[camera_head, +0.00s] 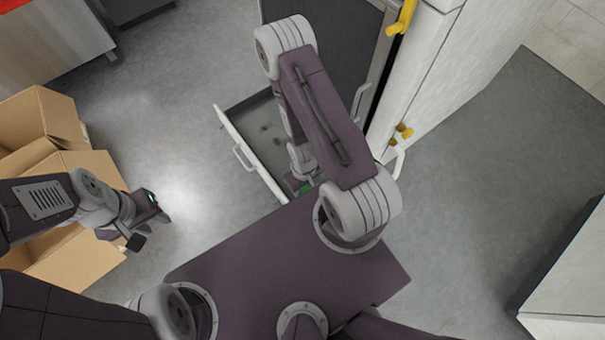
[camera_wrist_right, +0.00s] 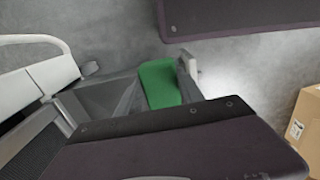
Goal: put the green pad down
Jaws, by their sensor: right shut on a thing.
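The green pad (camera_wrist_right: 160,84) shows in the right wrist view between the grey fingers of my right gripper (camera_wrist_right: 160,92), which is shut on it. There my right gripper (camera_head: 301,184) is at the near right end of the open drawer (camera_head: 228,127). I cannot tell whether the pad touches anything below. My left gripper (camera_head: 160,211) is beside the cardboard boxes, away from the pad; its fingers are too small to tell open from shut.
The drawer is pulled out from a white cabinet (camera_head: 425,75) with yellow fittings, and a few small dark marks show inside it. Open cardboard boxes (camera_head: 85,265) stand at the left. A white unit (camera_head: 570,290) stands at lower right. Grey floor (camera_head: 165,125) is clear between boxes and drawer.

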